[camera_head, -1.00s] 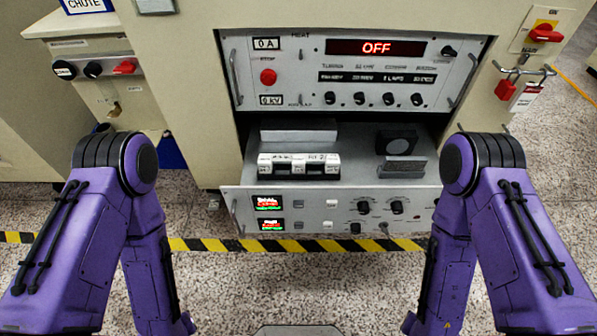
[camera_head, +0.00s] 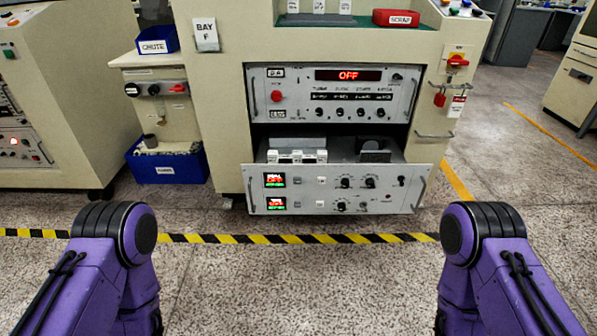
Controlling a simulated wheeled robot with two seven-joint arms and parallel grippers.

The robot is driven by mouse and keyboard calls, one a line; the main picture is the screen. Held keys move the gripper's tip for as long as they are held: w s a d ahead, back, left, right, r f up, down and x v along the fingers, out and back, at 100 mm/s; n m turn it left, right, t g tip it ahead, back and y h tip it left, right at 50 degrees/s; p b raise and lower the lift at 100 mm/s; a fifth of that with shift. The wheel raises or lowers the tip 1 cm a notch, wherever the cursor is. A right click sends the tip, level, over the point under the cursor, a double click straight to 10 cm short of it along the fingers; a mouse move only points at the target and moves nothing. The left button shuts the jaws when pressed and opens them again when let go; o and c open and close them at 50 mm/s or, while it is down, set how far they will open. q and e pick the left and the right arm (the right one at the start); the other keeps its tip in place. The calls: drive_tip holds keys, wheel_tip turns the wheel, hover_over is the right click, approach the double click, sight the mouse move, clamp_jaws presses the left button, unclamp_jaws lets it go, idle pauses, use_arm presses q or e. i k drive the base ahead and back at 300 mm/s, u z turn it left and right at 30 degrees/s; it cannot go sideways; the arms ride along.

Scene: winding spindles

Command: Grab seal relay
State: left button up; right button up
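An open drawer (camera_head: 405,205) sticks out of the cream machine below a panel whose display reads OFF. White block-shaped modules (camera_head: 297,156) sit side by side at the drawer's left; they may be relays, but their labels are too small to read and I cannot tell which is the seal relay. A grey box (camera_head: 300,142) lies behind them. A dark round-faced part (camera_head: 373,143) and a grey block beside it sit at the right. Both my purple arms show at the lower corners, well short of the drawer. Neither gripper shows.
A blue CHUTE bin (camera_head: 157,40) stands on the left ledge, with a larger blue bin (camera_head: 165,168) on the floor below. A red SCRAP tray (camera_head: 396,18) sits on top. Yellow-black floor tape (camera_head: 300,239) crosses clear floor before the machine.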

sight(297, 155)
drive_tip(key=z, duration=0.8)
drive_tip(key=i, duration=1.15)
drive_tip(key=u, duration=0.15)
